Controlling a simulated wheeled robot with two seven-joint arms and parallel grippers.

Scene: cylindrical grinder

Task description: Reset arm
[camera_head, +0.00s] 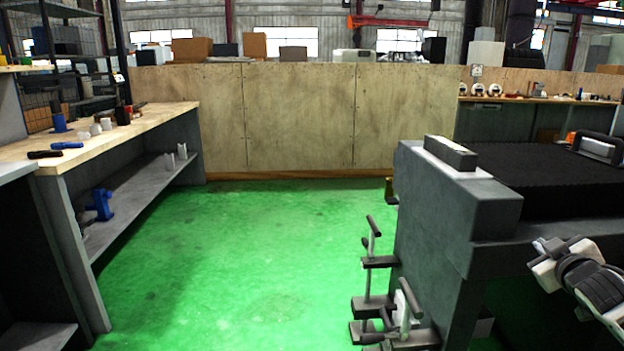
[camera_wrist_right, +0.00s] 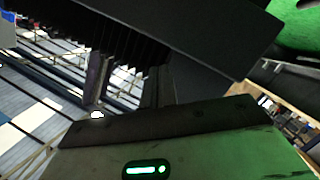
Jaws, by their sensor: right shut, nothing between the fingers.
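My right arm and gripper (camera_head: 584,278), white and black, show at the lower right of the head view, beside the dark grey machine (camera_head: 440,210). The gripper is shut with nothing held. Its fingertips are hard to make out there. In the right wrist view the gripper's housing with a green light (camera_wrist_right: 146,169) fills the bottom, and dark ribbed bellows (camera_wrist_right: 85,35) and a dark slab are close beyond it. My left gripper is not in view.
A wooden-topped workbench (camera_head: 130,122) with small tools and a lower shelf stands at left. A plywood partition (camera_head: 300,115) closes the back. Levers (camera_head: 372,240) stick out from the machine's left side. The green floor (camera_head: 250,250) between is clear.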

